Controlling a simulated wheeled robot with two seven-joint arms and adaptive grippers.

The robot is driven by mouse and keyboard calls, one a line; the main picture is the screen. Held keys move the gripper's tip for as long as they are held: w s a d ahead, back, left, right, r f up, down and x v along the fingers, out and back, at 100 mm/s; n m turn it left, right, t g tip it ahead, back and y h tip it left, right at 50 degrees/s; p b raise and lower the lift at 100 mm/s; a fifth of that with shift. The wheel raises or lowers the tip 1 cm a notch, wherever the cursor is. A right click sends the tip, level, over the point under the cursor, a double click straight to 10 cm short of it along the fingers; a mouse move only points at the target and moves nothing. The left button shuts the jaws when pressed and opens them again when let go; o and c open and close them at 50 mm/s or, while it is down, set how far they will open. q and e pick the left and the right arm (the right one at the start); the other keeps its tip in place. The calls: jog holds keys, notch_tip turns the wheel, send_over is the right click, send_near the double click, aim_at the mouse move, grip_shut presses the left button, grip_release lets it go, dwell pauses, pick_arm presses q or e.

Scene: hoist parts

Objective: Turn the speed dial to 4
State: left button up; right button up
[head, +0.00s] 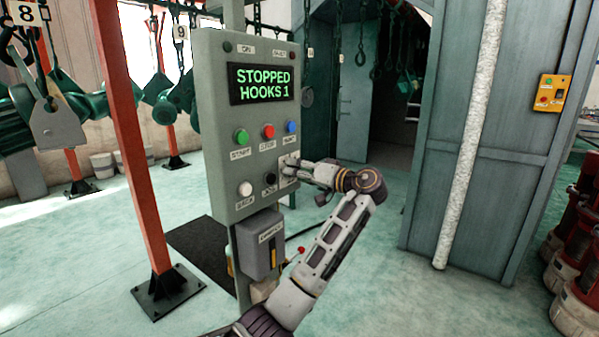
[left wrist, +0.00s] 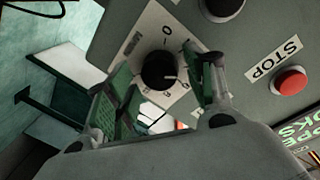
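The speed dial is a black round knob (left wrist: 158,72) on a pale plate with numbers in the left wrist view. A 0 and a 1 are readable; the other marks are partly hidden or too small. A light line on the knob points right in that view; I cannot tell its number. My left gripper (left wrist: 166,84) is open, with one finger on each side of the knob and visible gaps. In the head view, the left gripper (head: 290,168) is at the lower right of the grey control panel (head: 218,110) and hides the dial. My right gripper is not in view.
The panel's display (head: 263,84) reads STOPPED HOOKS 1. Green (head: 241,136), red (head: 268,131) and blue (head: 291,127) buttons sit above the dial, a white one (head: 245,189) to its left.

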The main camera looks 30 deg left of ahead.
pick_arm(q)
jog(key=shift+d, duration=0.15)
jog(key=s+d, duration=0.1)
jog(key=d, duration=1)
jog(key=shift+s+d+r, duration=0.3)
jog(key=shift+s+r, duration=0.05)
dwell(0.6)
